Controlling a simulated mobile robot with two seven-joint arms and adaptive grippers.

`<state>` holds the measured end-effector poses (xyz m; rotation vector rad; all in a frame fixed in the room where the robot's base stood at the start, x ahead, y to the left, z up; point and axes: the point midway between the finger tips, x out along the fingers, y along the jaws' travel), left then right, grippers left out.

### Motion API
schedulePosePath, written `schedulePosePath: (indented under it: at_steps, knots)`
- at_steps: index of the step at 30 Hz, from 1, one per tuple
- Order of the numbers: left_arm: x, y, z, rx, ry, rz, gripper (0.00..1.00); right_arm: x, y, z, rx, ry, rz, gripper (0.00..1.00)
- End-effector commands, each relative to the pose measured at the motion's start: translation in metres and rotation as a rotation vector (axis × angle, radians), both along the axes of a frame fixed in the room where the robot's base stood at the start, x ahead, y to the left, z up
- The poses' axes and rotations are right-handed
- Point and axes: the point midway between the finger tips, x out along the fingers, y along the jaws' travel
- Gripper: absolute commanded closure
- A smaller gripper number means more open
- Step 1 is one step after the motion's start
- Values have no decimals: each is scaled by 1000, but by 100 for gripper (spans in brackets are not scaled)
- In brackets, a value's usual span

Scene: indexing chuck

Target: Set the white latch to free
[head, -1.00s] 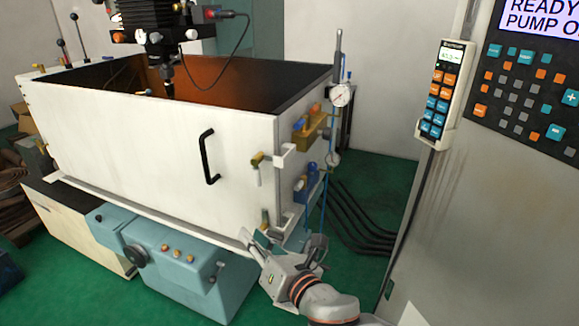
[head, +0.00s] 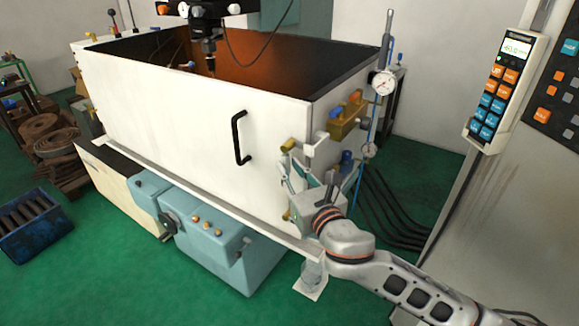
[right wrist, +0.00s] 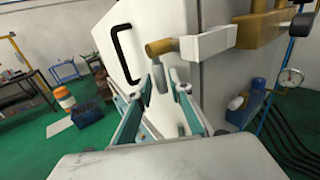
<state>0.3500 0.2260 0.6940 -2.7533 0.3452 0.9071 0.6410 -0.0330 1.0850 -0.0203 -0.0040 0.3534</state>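The white latch hangs down from a brass pivot (head: 289,145) near the right corner of the white enclosure's front. In the right wrist view its pale lever (right wrist: 160,76) hangs below the brass pivot (right wrist: 162,47), and a white bracket (right wrist: 210,42) lies to its right. My right gripper (head: 308,178) is open and just below the bracket in the head view. In the right wrist view its teal fingers (right wrist: 161,98) stand apart, with the lever seen between their tips. I cannot tell whether they touch it. In the head view the fingers partly hide the latch. My left gripper is not in view.
The white enclosure (head: 190,110) has a black handle (head: 239,138) left of the latch. A brass block (head: 345,120) and a dial gauge (head: 384,83) are to the right. A control pendant (head: 505,90) hangs at the right. Green floor lies in front.

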Motion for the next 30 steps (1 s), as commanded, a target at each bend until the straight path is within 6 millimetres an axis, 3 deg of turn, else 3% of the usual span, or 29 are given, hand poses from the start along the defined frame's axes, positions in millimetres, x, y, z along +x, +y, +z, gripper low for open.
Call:
schedulePosePath:
  at_steps: [11, 14, 30]
  knots:
    - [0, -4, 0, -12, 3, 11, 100, 8, 3, 0, 1, 0, 0, 80]
    - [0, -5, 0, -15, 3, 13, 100, 8, 3, 0, 1, 0, 0, 100]
    - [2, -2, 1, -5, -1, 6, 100, 6, -3, 6, -109, 78, -3, 100]
